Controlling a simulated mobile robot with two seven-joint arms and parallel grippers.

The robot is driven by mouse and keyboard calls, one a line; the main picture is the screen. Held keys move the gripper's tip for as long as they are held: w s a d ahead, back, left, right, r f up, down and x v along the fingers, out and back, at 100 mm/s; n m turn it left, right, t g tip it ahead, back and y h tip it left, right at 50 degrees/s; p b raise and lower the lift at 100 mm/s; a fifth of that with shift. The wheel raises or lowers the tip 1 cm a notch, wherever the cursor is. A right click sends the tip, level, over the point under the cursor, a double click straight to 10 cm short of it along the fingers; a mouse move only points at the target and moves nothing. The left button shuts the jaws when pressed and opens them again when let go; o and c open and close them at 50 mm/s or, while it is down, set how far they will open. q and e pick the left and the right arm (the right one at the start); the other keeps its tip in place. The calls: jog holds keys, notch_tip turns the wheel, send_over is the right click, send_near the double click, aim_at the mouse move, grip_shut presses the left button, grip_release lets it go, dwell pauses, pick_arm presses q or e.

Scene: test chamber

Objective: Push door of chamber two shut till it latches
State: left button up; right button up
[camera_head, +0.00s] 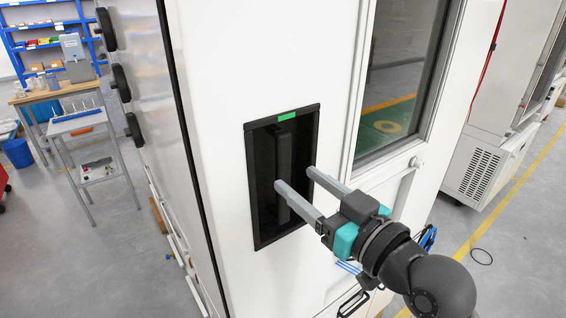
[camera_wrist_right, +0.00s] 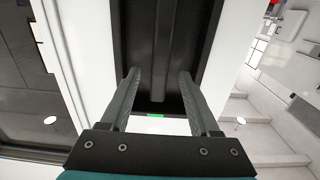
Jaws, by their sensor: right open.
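The white chamber door (camera_head: 215,70) fills the middle of the head view, with a window (camera_head: 395,90) to the right. Its black recessed handle panel (camera_head: 262,240) has a green mark (camera_head: 287,116) at the top and a dark upright bar (camera_head: 283,160) inside. My right gripper (camera_head: 294,178) is open, its two grey fingers pointing at the recess. In the right wrist view, the fingers (camera_wrist_right: 158,80) stand on either side of the bar (camera_wrist_right: 160,45), with nothing between them touching visibly. Contact is unclear. My left gripper is not in view.
A dark strip (camera_head: 185,125) runs down the door's left edge; whether a gap lies there is unclear. A small trolley (camera_head: 78,122) and blue shelves (camera_head: 45,25) stand at left. Another white cabinet (camera_head: 487,150) is at right.

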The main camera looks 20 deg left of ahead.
aim_at(286, 171)
jog(key=shift+p+x, duration=0.4)
jog(key=shift+x, duration=2.4)
jog(key=shift+c, duration=0.3)
grip_shut()
